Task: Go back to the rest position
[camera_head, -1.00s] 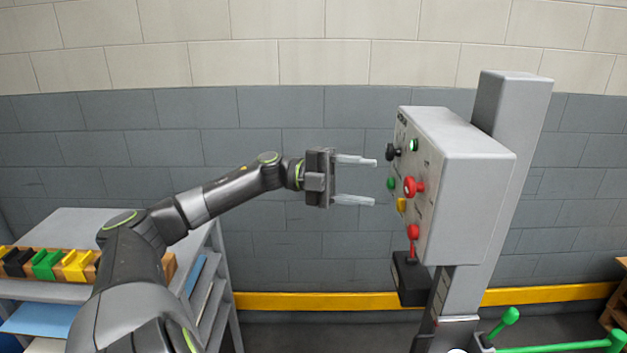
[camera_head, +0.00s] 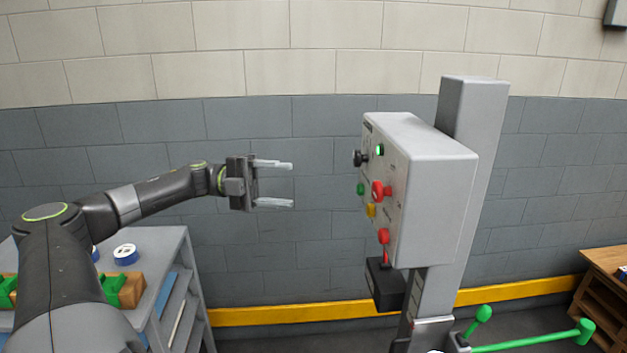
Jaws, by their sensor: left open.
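My left gripper (camera_head: 274,184) is open and empty, with its two pale fingers pointing right. It hangs in the air left of a grey control box (camera_head: 428,190), with a clear gap between the fingertips and the box. The box's face carries a black knob (camera_head: 359,158), green buttons (camera_head: 360,189), a red button (camera_head: 380,191), a yellow button (camera_head: 371,210) and a red-tipped lever (camera_head: 384,238). One green button near the top looks lit. My right gripper is not in view.
A grey shelf unit (camera_head: 180,262) stands at the lower left, with a blue-and-white roll (camera_head: 125,254) and a wooden holder (camera_head: 131,290) on it. A grey post (camera_head: 472,110) carries the box. Green-handled bars (camera_head: 560,338) stick out at the lower right, near a wooden shelf (camera_head: 605,275).

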